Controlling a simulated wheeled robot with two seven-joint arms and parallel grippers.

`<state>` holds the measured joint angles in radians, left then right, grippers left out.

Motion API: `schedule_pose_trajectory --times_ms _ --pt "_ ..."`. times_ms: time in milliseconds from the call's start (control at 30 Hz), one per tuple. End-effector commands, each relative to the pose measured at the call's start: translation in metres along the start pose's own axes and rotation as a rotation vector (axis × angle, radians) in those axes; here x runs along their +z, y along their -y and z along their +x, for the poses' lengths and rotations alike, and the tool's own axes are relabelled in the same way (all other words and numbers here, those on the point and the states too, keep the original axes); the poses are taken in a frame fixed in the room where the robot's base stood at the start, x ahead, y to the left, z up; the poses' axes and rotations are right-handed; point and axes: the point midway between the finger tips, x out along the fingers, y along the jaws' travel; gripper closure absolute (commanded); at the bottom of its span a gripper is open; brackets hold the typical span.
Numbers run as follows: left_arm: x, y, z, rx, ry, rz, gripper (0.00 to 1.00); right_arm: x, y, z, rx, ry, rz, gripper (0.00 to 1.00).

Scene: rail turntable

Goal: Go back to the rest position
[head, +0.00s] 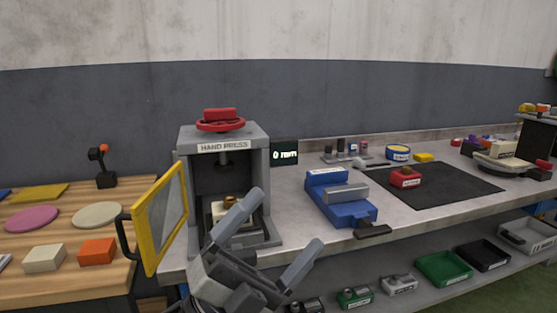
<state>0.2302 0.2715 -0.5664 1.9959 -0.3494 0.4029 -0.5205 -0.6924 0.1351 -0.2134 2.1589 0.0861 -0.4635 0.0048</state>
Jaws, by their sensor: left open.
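My left gripper (273,237) is in front of the hand press, low in the middle of the head view. Its two grey fingers are spread apart with nothing between them. The hand press (262,160) is a grey frame with a red handwheel (220,124) on top. Its yellow-framed door (160,218) stands open to the left. Inside the press sits a pale block with a brass-coloured piece on top (230,198), partly hidden by my gripper's finger. My right gripper does not show.
A blue vise (340,198) stands right of the press, its dark handle at the bench edge. A black mat (440,188) carries a red block (405,178). A wooden table (65,246) with coloured pieces is at left. Bins, including a green one (444,268), fill the shelf below.

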Motion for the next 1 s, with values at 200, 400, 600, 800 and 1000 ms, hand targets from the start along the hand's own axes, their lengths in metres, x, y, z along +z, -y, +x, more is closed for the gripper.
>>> schedule_pose_trajectory --times_ms 200,400,600,800,1000 --pt "0.058 -0.075 -0.136 0.115 0.703 -0.589 0.00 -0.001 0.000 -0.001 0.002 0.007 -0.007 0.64" --pt "0.038 -0.127 -0.267 0.151 1.221 -0.976 0.00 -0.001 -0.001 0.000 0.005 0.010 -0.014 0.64" --pt "0.000 -0.146 -0.344 0.150 1.527 -1.175 0.00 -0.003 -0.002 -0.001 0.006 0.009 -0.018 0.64" --pt "-0.011 -0.150 -0.361 0.148 1.601 -1.219 0.00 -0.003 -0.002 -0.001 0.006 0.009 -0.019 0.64" --pt "-0.011 -0.150 -0.361 0.149 1.598 -1.217 0.00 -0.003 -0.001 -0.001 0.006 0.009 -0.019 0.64"
